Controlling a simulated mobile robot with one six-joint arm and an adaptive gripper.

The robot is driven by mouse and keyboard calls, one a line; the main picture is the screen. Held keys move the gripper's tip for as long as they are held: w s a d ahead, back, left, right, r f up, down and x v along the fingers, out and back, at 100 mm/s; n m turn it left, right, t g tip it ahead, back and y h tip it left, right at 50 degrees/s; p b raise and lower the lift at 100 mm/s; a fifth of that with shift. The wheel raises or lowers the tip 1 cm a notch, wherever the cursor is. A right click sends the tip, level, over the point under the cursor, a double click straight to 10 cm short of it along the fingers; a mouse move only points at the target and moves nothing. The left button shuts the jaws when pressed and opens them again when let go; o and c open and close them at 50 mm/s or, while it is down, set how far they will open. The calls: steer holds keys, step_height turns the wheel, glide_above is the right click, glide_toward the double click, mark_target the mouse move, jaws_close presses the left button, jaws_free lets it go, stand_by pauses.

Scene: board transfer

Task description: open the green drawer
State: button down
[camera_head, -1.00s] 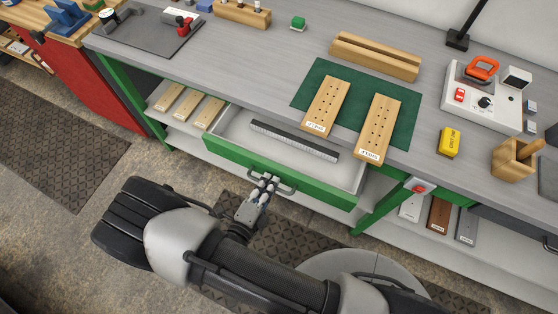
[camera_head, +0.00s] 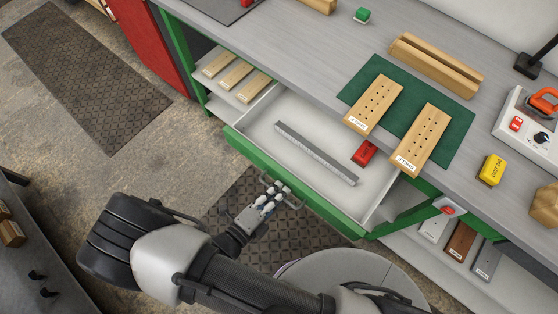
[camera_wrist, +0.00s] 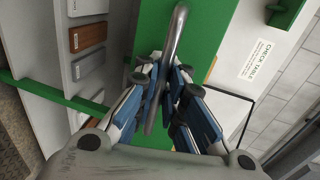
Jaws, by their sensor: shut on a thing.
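The green drawer (camera_head: 252,154) is pulled well out from under the grey workbench. Its white inside holds a long grey ruler-like bar (camera_head: 315,153) and a red block (camera_head: 364,153) near the bench side. My gripper (camera_head: 276,190) is at the middle of the drawer front, shut on the metal handle (camera_head: 294,203). In the wrist view my gripper (camera_wrist: 163,78) has its blue-padded fingers on either side of the handle bar (camera_wrist: 174,45), with the green front (camera_wrist: 212,20) behind it.
Two wooden boards with holes (camera_head: 374,104) lie on a dark green mat (camera_head: 361,91) on the bench. A yellow block (camera_head: 492,169) sits to the right. Shelves with wooden pieces (camera_head: 236,76) and coloured boards (camera_head: 460,240) flank the drawer. Floor in front is partly open.

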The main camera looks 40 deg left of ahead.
steer(key=c, duration=2)
jaws_free()
steer(key=shift+r, duration=0.1)
steer(key=shift+o, duration=0.2)
steer(key=shift+s, duration=0.1)
steer(key=v, duration=1.2)
steer(key=shift+d, duration=0.1)
